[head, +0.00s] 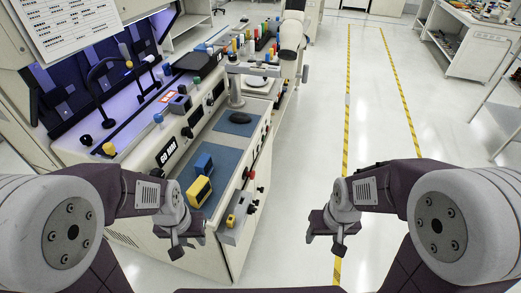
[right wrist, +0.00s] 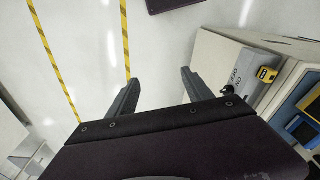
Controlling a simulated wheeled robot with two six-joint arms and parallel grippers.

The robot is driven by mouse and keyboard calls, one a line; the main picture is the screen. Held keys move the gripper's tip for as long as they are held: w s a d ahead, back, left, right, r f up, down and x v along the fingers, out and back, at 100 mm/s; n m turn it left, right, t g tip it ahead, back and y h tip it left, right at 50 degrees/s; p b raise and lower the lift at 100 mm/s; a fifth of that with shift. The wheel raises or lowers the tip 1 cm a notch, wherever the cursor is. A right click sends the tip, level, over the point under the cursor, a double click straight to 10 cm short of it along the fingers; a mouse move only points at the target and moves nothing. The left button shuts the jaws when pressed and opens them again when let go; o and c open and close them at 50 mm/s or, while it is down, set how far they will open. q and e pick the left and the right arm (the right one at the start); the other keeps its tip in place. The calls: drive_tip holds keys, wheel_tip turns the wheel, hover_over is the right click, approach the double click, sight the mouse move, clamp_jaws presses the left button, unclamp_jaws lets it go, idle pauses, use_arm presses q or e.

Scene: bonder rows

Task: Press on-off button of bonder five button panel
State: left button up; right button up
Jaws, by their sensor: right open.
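The bonder (head: 150,150) stands at the left in the head view, with a dark label plate (head: 167,152) too small to read surely. A small grey panel (head: 232,236) with a yellow part and dark knobs sits at its front right corner. This panel also shows at the right in the right wrist view (right wrist: 246,62). I cannot tell which part is the on-off button. My left gripper (head: 187,246) looks open and empty, in front of the bonder, left of the panel. My right gripper (head: 325,243) is open and empty over the floor, right of the panel and apart from it.
A yellow box (head: 199,192), a blue box (head: 204,163) and a black mouse-like object (head: 240,118) lie on the bonder's blue top. More knobs line its right edge. The floor (head: 310,150) to the right is clear, with yellow-black stripes. Benches stand far right.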

clamp_jaws()
idle(1.8)
